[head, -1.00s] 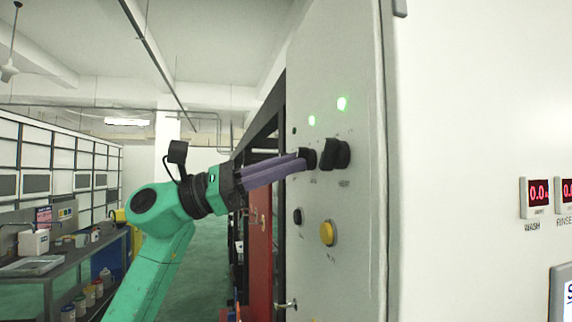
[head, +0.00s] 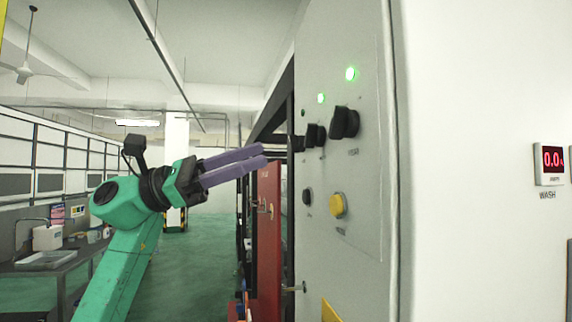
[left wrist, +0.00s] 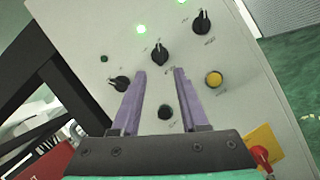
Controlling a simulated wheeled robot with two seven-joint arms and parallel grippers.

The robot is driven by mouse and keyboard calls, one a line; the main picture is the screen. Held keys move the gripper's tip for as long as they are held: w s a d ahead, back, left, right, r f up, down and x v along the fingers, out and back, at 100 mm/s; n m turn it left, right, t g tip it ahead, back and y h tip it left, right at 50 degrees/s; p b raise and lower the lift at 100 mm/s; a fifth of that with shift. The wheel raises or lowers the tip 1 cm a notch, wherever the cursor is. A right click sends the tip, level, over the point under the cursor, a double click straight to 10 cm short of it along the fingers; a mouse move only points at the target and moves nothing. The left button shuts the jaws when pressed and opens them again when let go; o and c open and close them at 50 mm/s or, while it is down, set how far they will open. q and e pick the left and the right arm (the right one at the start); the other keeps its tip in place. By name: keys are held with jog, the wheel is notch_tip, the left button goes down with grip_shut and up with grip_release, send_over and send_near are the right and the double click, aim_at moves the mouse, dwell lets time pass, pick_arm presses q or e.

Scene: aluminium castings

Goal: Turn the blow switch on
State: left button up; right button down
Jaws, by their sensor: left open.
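A grey control panel (head: 360,240) carries three black rotary knobs: a near knob (head: 345,122), a middle knob (head: 316,134) and a far knob (head: 299,143). The left wrist view also shows the near (left wrist: 202,22), middle (left wrist: 159,52) and far (left wrist: 119,84) knobs. Their labels are too small to read, so I cannot tell which is the blow switch. Green lamps (head: 350,73) glow above the near and middle knobs; the lamp (left wrist: 103,58) above the far knob is dark. My left gripper (head: 264,155) is open and empty, apart from the panel. My right gripper is out of view.
Below the knobs are a yellow button (head: 338,205) and a black button (head: 307,196). A red door (head: 268,235) stands beyond the panel. In the left wrist view, a red handle on a yellow plate (left wrist: 265,140) sits low right. Open green floor lies to the left.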

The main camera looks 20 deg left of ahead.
pick_arm(q)
jog(key=b+v, duration=0.1)
jog(key=v, duration=0.5)
jog(key=shift+a, duration=0.3)
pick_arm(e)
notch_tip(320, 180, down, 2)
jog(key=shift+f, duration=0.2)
pick_arm(q)
jog(key=shift+s+f, duration=0.1)
